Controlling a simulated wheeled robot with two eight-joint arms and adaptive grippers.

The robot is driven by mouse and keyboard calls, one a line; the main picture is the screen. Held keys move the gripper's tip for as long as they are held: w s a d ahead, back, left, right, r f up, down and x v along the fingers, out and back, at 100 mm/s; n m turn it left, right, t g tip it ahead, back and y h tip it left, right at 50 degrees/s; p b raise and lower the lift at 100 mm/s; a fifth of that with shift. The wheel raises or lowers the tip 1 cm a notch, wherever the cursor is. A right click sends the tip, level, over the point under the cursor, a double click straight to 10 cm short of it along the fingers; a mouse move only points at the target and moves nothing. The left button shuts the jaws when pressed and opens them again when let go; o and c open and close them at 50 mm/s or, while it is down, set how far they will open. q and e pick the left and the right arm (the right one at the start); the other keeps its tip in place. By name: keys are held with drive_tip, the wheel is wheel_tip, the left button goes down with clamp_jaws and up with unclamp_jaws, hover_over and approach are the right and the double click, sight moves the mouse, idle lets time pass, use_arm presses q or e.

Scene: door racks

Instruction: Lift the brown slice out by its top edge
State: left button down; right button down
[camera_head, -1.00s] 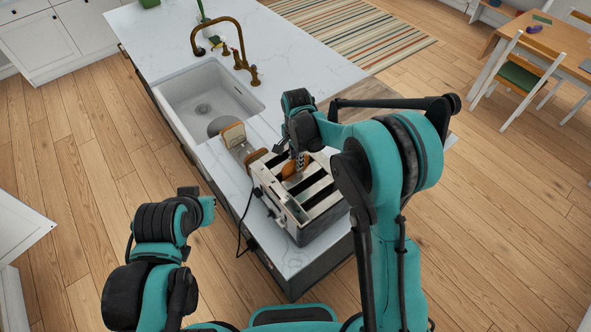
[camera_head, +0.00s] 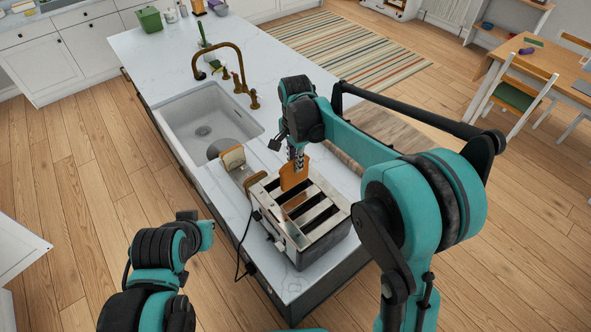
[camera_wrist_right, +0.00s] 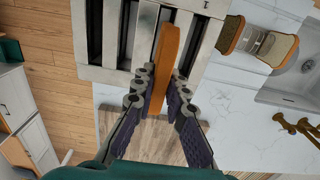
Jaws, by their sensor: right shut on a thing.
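The brown slice (camera_head: 294,174) hangs upright from my right gripper (camera_head: 297,157), above the metal toaster (camera_head: 318,236) at its far left slot. The right fingers are shut on the slice's top edge. I cannot tell whether its lower edge is fully clear of the slot; a brown patch shows in the slot below it. In the right wrist view the slice (camera_wrist_right: 165,62) is seen nearly edge-on between the fingers (camera_wrist_right: 161,88), over the toaster (camera_wrist_right: 110,72). Of my left arm only folded links show at the lower left; its fingers are not visible.
A small rack with bread slices (camera_head: 233,158) stands left of the toaster, close to the sink (camera_head: 205,115). A brass faucet (camera_head: 225,65) rises behind the sink. A black cord (camera_head: 240,250) hangs over the counter's front edge. The counter left of the toaster is narrow.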

drive_tip(key=shift+r+p, duration=2.45)
drive_tip(key=shift+r, duration=1.8)
drive_tip(key=shift+f, duration=0.1)
